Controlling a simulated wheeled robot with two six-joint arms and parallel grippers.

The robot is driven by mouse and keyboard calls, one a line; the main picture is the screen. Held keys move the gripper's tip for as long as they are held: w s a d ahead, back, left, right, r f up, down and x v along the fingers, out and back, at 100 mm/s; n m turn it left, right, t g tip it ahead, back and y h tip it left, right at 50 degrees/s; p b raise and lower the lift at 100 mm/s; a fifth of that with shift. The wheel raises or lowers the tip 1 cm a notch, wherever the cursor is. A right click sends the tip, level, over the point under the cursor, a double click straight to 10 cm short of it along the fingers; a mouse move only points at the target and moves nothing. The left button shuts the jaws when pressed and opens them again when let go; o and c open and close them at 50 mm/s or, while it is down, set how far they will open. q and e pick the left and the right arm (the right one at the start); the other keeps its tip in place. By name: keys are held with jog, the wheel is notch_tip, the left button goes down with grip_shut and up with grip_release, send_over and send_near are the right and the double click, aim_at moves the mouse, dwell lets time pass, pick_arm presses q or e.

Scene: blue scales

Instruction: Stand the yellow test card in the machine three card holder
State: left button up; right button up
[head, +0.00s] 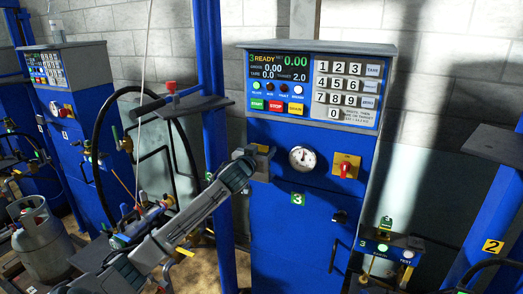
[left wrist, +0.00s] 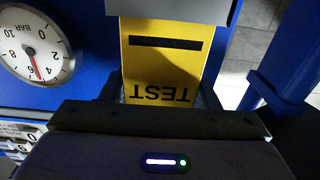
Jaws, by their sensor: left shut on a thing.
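The yellow test card (left wrist: 165,60) shows in the left wrist view with its TEST lettering upside down and a black bar. My left gripper (head: 258,160) is shut on it, at the front of the blue machine three (head: 292,240). The gripper's dark body (left wrist: 160,135) fills the lower part of the wrist view. A grey holder (left wrist: 180,10) covers the card's far end at the top of that view; how deep the card sits in it is hidden. In the head view the gripper hides most of the card.
A round gauge (head: 302,158) and a red knob on a yellow plate (head: 345,167) sit right of the gripper. A keypad (head: 347,90) is above. A blue post (head: 213,100) stands close on the left. A small test stand (head: 385,255) is at the lower right.

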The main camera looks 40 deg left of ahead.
pick_arm(q)
jog(key=shift+f+b, duration=0.75)
jog(key=shift+f, duration=0.25)
dwell(0.4)
jog(key=o, duration=1)
jog(key=shift+o, duration=0.2)
jog(key=shift+s+f, duration=0.1)
jog(key=shift+s, duration=0.15)
jog(key=b+v, duration=0.4)
jog(key=v, duration=0.6)
jog(key=shift+b, duration=0.3)
jog(key=shift+s+d, duration=0.15)
